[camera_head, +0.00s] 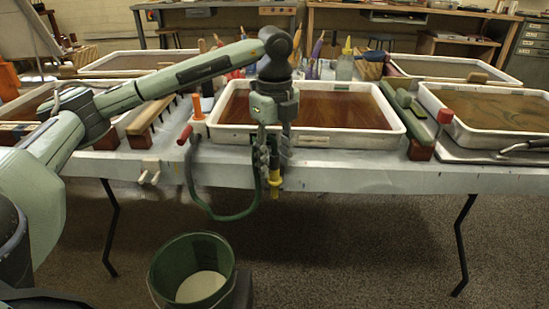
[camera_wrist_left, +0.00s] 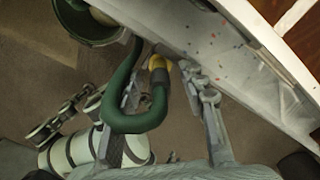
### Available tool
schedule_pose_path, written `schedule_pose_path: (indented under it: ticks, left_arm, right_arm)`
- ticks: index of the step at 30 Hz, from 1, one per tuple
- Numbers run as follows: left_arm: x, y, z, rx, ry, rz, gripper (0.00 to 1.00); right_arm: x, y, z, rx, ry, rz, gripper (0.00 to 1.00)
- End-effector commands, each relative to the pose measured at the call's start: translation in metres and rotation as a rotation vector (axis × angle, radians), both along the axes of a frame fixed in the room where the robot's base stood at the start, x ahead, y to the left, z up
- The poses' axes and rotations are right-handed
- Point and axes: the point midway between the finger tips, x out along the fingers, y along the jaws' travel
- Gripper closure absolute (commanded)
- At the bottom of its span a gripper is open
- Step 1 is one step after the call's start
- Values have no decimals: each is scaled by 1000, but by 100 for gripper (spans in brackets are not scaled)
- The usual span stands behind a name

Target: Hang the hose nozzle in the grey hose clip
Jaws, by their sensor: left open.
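The hose nozzle (camera_head: 275,182), yellow with a dark upper part, points down in front of the table's front edge. It also shows in the left wrist view (camera_wrist_left: 158,63). A dark green hose (camera_head: 228,216) loops from it to the left. My left gripper (camera_head: 273,165) points down, open, with its fingers around the nozzle; I cannot tell whether they touch it. The hose crosses one finger in the left wrist view. A pale clip with two prongs (camera_head: 148,172) sits on the table's front edge, left of the nozzle. My right gripper (camera_wrist_left: 50,125) appears small in the left wrist view.
A green bucket (camera_head: 160,278) stands on the floor below the hose. The table (camera_head: 350,180) holds marbling trays, including the middle one (camera_head: 330,139), and wooden blocks. A red-ended handle (camera_head: 445,117) lies at the right. Floor in front of the table's right part is clear.

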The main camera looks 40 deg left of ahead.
Motion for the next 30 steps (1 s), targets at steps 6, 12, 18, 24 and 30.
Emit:
schedule_pose_path:
  ticks: [6, 12, 18, 24, 30]
  left_arm:
    - [1, 0, 9, 1, -2, 0, 59]
    - [1, -1, 47, -1, -6, -1, 59]
    - [1, 0, 92, 1, -6, 1, 59]
    - [1, 0, 114, 0, -3, 0, 59]
    - [0, 0, 120, 0, 0, 1, 59]
  right_arm:
    - [-2, 0, -2, 2, 5, -2, 60]
    - [-1, 1, -1, 2, 3, -1, 60]
    - [0, 1, -1, 2, 1, -1, 60]
    - [0, 1, -1, 2, 1, -1, 60]
    - [0, 1, -1, 2, 0, 1, 60]
